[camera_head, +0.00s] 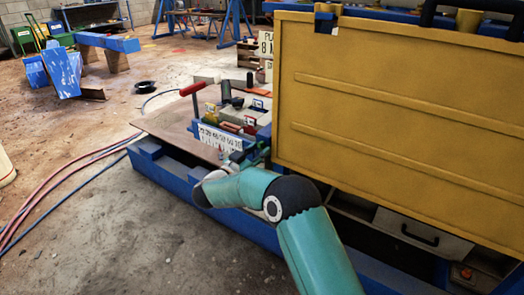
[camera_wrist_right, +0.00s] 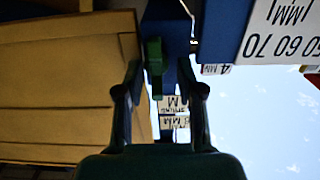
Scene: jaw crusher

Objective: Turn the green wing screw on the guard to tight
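The yellow guard (camera_head: 400,100) stands upright at the right of the head view, and its panel also fills the left of the wrist view (camera_wrist_right: 65,90). The green wing screw (camera_wrist_right: 154,68) shows in the wrist view as a narrow upright green piece by a blue part. My right gripper (camera_wrist_right: 158,66) is open, with its two fingers on either side of the screw and gaps showing. In the head view the right gripper (camera_head: 256,155) is small and partly hidden by my arm, beside the guard's left edge; the screw cannot be made out there. My left gripper is not in view.
A white number scale (camera_head: 220,138) sits on the blue machine frame (camera_head: 160,165) left of the gripper, and shows in the wrist view (camera_wrist_right: 285,35). A red-handled lever (camera_head: 193,90) rises behind it. Hoses (camera_head: 70,175) lie on the open floor at left.

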